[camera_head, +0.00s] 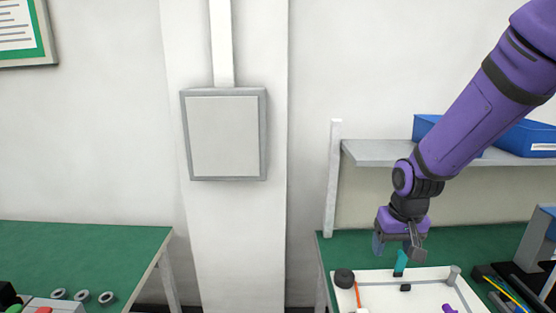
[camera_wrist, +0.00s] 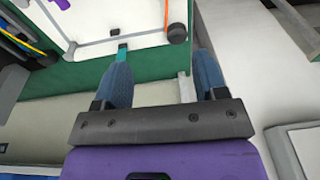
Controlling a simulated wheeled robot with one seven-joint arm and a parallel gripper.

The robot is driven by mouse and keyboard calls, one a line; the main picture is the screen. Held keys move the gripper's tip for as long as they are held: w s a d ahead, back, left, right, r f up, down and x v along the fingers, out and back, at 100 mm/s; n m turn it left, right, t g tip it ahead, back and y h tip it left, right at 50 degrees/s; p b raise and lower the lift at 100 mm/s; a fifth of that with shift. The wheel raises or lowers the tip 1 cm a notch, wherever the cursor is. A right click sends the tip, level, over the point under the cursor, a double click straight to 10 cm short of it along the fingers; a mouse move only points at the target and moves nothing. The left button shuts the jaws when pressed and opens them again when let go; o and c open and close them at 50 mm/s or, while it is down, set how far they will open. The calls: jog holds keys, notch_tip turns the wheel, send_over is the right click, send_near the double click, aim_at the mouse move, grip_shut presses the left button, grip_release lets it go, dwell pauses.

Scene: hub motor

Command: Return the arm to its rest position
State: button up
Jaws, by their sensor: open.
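My purple arm reaches in from the upper right in the head view. My gripper (camera_head: 398,245) hangs above the right green table (camera_head: 460,243), near the back edge of a white tray (camera_head: 430,290). In the wrist view my gripper (camera_wrist: 163,72) shows two blue-grey fingers spread apart with nothing between them. A small teal piece (camera_head: 401,263) stands at the tray's back edge just below the gripper in the head view. It also shows beyond the left finger in the wrist view (camera_wrist: 123,53). I cannot tell whether a finger touches it.
The tray holds a dark round part (camera_head: 344,278), an orange stick (camera_head: 358,295) and a grey cylinder (camera_head: 453,273). A shelf (camera_head: 375,153) with blue bins (camera_head: 528,136) stands behind the arm. A left green table (camera_head: 80,250) bears several grey rings. A gap separates the tables.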

jog(key=s+d+r+t, duration=0.1)
jog(key=s+d+r, duration=0.1)
jog(key=s+r, duration=0.7)
jog(key=s+d+r+t, duration=0.2)
jog(key=s+r, duration=0.8)
jog(key=s, duration=0.1)
jog(key=shift+d+r+t, duration=0.25)
jog(key=shift+t, duration=0.05)
